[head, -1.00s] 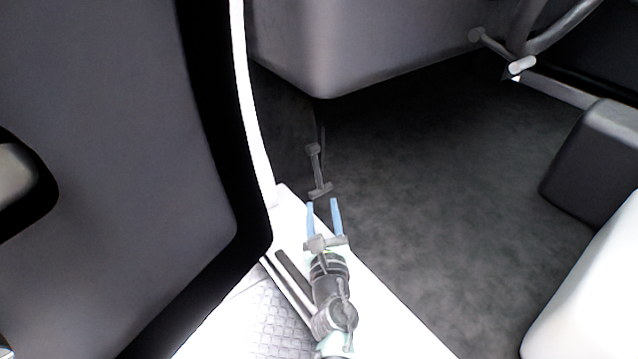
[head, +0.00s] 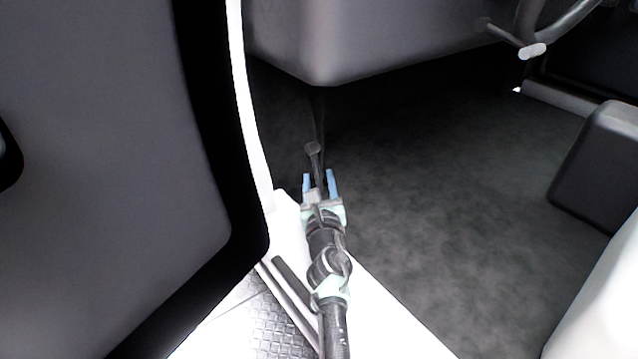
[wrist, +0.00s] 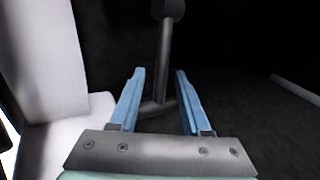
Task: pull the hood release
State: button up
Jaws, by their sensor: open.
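The hood release is a dark grey handle (head: 313,152) low in the footwell, with a round upper end, a thin stem and a crossbar at its lower end. In the wrist view its stem (wrist: 164,62) runs down between my blue fingers, and the crossbar (wrist: 155,109) lies between them, partly hidden by the left finger. My gripper (head: 318,175) is open, with one finger on each side of the handle. It also shows in the wrist view (wrist: 158,75). I cannot tell whether either finger touches the crossbar.
The open door (head: 110,180) stands close on the left. The white door sill (head: 378,312) runs below my arm. The dark dashboard panel (head: 370,40) overhangs the handle. The carpeted floor (head: 440,180) to the right is clear up to a dark block (head: 597,165).

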jog(key=shift+c, duration=0.3)
grip_shut()
dwell(1.1)
